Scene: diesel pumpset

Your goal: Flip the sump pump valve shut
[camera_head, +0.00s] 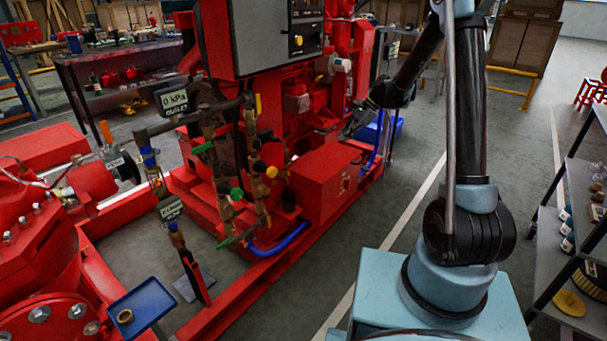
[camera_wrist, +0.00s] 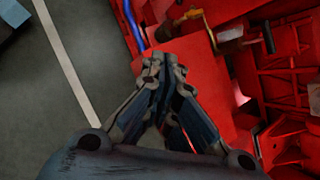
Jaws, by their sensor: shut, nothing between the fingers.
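Pipework with several small valves stands at the front of the red pumpset in the head view. Its levers include a green one (camera_head: 237,194), an orange-yellow one (camera_head: 271,172) and a yellow one (camera_head: 258,105). I cannot tell which is the sump pump valve, as no readable label names it. My gripper (camera_head: 350,131) is shut and empty, right of these valves and above the red box.
The red box (camera_head: 325,182) sits on the skid between the valves and my arm. A grey control cabinet (camera_head: 265,40) hangs above. Shelves (camera_head: 575,220) are at right; the floor between is clear.

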